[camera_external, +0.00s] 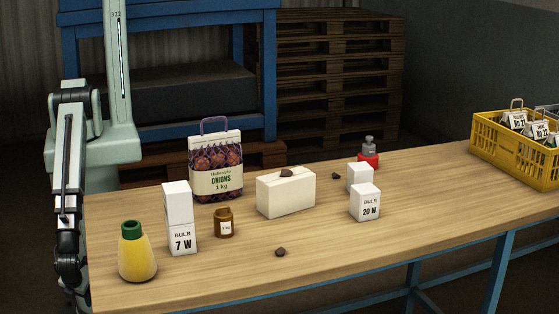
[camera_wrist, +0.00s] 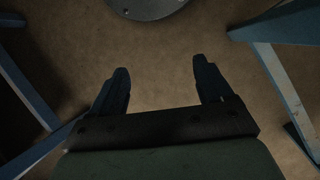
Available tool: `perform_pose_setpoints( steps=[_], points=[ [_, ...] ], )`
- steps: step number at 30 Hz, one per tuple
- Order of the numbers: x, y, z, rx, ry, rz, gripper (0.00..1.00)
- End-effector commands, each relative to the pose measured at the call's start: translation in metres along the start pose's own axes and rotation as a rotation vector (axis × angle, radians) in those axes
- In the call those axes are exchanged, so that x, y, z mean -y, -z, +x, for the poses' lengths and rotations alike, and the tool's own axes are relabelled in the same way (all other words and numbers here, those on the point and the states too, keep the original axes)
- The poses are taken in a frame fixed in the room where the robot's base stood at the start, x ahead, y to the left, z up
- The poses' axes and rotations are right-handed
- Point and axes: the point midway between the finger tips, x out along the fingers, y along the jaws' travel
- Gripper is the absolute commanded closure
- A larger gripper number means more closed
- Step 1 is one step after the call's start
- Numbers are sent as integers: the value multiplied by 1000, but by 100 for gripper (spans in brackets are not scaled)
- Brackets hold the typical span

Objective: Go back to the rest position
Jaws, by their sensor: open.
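My gripper (camera_wrist: 162,78) is open and empty in the wrist view. Its two dark fingers stand well apart, pointing at bare brown floor. In the external view my arm hangs down at the far left, beside the table's left end. The gripper's fingertips cannot be made out there. No object is between the fingers.
The wooden table (camera_external: 330,255) carries an onion sack (camera_external: 216,172), bulb boxes (camera_external: 182,238), a yellow bottle (camera_external: 137,260), a brown jar (camera_external: 224,223), a white block (camera_external: 287,196) and a yellow crate (camera_external: 510,160). Blue table legs (camera_wrist: 285,85) flank the gripper.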

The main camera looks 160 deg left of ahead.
Motion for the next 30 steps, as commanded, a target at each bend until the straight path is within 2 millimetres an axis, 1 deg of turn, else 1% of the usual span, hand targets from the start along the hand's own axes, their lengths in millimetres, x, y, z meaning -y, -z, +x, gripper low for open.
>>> perform_pose_setpoints(
  steps=[1, 5, 6, 7, 12, 15, 17, 30],
  points=[
    [-7, -22, 9, 28, -25, -31, 21],
    [-20, -64, 27, 90, -79, -121, 21],
    [-20, -78, 32, 106, -86, -166, 21],
    [-18, -87, 35, 115, -86, -207, 21],
    [-1, -121, 45, 138, -53, -404, 21],
    [4, -136, 49, 150, -38, -484, 21],
    [6, -140, 50, 152, -34, -506, 21],
    [6, -140, 50, 152, -34, -506, 21]
  ],
)
